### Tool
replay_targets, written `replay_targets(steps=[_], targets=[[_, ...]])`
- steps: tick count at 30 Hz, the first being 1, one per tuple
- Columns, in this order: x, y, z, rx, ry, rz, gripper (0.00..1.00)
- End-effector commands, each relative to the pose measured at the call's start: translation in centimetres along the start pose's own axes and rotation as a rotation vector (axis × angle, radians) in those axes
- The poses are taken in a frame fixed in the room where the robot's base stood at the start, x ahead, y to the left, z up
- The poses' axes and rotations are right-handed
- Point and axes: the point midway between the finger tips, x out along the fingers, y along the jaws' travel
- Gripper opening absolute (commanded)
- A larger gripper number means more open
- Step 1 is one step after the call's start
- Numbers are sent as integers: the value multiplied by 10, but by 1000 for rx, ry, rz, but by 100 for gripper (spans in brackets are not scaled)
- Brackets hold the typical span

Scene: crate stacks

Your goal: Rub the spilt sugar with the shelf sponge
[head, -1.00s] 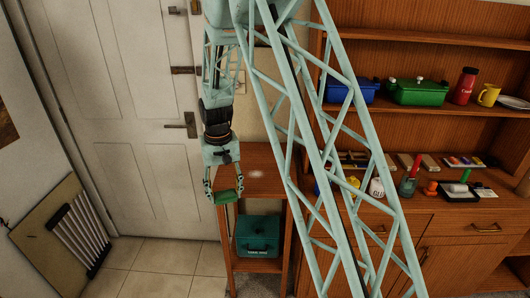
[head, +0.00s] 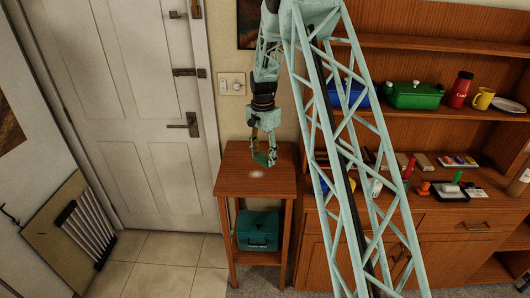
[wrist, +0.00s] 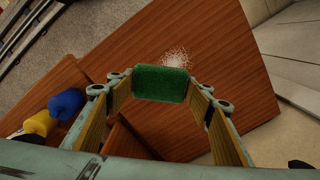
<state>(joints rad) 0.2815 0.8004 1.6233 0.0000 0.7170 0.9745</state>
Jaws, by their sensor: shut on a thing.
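My gripper (head: 264,158) is shut on a green sponge (wrist: 160,83), which spans between its two fingertips in the wrist view. In the head view the sponge (head: 262,159) is over the top of a small wooden side table (head: 232,180). The spilt sugar (head: 257,174) is a small white patch on that tabletop. In the wrist view the sugar (wrist: 176,58) shows just beyond the sponge's edge, uncovered. I cannot tell whether the sponge touches the tabletop.
A teal box (head: 258,230) stands on the table's lower shelf. A white door (head: 150,120) is at the left.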

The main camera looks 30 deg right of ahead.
Motion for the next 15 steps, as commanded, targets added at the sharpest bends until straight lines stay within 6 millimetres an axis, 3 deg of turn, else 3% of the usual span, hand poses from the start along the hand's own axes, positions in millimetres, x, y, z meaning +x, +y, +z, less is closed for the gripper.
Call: replay_targets(steps=[4, 15], targets=[[-2, 1, -9, 43, 0, 1, 39], [-1, 1, -10, 49, 0, 1, 39]])
